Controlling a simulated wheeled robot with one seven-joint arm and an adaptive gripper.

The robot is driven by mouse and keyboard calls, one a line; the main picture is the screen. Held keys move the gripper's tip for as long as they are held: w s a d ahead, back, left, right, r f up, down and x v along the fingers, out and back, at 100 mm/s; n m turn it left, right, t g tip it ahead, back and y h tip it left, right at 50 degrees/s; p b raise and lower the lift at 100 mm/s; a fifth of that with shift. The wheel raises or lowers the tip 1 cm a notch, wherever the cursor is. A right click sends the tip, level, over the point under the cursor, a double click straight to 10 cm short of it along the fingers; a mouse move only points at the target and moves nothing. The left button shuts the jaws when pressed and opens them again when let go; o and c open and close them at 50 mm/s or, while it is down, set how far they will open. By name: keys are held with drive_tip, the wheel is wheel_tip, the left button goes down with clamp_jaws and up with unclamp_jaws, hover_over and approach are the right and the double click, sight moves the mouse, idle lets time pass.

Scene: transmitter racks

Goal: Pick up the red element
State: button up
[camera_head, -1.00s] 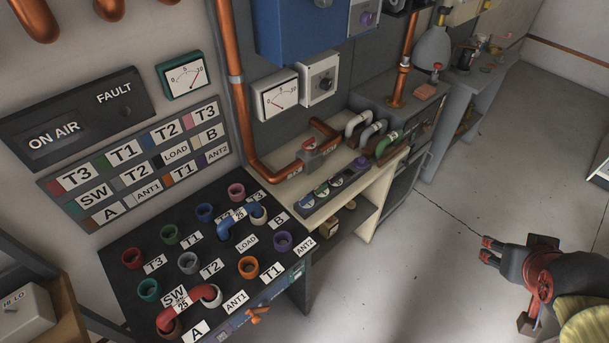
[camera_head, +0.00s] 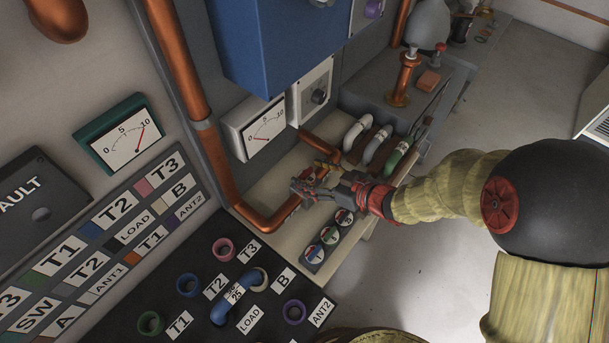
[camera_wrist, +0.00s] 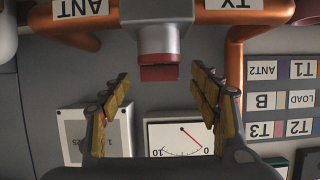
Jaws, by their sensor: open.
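The red element shows in the wrist view as a red cap (camera_wrist: 158,73) on a grey cylindrical body, set between pipes labelled ANT and TX. My gripper (camera_wrist: 161,74) is open, with one finger on each side of the red cap in that picture. I see no finger touching it, and the depth between them is hard to tell. In the head view my gripper (camera_head: 306,183) is over the cream bench by the copper pipe, and it hides the red element there.
Copper pipes (camera_head: 262,222) run close beside my gripper. A white meter (camera_head: 258,130) is on the wall behind. A dark strip with round dials (camera_head: 330,236) lies on the bench (camera_head: 268,185). A patch panel with a blue link (camera_head: 222,313) stands at the front.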

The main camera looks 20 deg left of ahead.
drive_tip(key=b+x, duration=0.2)
drive_tip(key=x, duration=0.4)
drive_tip(key=shift+a+f, duration=0.15)
drive_tip(key=shift+a, duration=0.05)
drive_tip(key=shift+c, duration=0.8)
drive_tip(key=c, duration=1.3)
drive_tip(key=shift+c, duration=0.4)
